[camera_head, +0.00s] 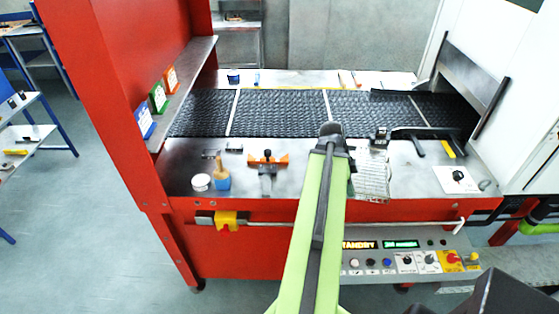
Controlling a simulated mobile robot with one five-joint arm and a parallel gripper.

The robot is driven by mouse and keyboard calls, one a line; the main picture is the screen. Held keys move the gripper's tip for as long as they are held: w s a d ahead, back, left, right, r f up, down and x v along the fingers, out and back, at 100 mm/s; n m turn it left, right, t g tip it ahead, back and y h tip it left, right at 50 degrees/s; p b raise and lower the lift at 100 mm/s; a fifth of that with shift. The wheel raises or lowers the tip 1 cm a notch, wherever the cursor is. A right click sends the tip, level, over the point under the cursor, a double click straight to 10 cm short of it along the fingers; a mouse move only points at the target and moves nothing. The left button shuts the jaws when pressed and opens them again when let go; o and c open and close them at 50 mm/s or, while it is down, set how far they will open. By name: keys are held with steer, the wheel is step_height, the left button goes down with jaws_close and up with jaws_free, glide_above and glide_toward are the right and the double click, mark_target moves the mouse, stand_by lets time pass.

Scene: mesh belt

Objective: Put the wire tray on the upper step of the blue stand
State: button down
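The wire tray (373,178), a silver mesh piece, shows just right of my arm's end, over the front of the grey metal worktop. I cannot tell whether it rests there or is held slightly above it. My green arm reaches up from the bottom of the view to a dark wrist. Dark parts of my gripper (351,167) show beside the tray's left edge; the fingertips are mostly hidden by the arm, so its opening and any contact are unclear. A blue-framed stand with pale upper (17,104) and lower steps is at the far left edge, partly cut off.
A black mesh belt (283,113) runs behind the worktop (305,181). A red upright (105,90) and shelf stand between the worktop and the stand. Open floor (85,230) is at left.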

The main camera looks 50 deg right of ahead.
steer(key=s+d+r+n+h+p, duration=0.1)
steer(key=s+d+r+n+p, duration=0.1)
steer(key=s+d+r+p, duration=0.4)
steer(key=shift+t, duration=0.3)
steer(key=w+f+b, duration=0.2)
steer(key=w, duration=0.2)
steer(key=w+a+f+b, duration=0.1)
steer(key=w+f+b, duration=0.1)
steer(key=w+b, duration=0.1)
steer(key=w+a+f+b, duration=0.1)
steer(key=w+b, duration=0.2)
steer(key=w, duration=0.3)
steer(key=shift+f, duration=0.4)
steer(key=shift+w, duration=0.2)
step_height(320, 180, down, 4)
steer(key=b, duration=0.4)
steer(key=shift+f, duration=0.15)
steer(key=shift+r, duration=0.25)
steer(key=shift+f, duration=0.25)
steer(key=c, duration=1.6)
jaws_free()
steer(key=shift+r, duration=0.1)
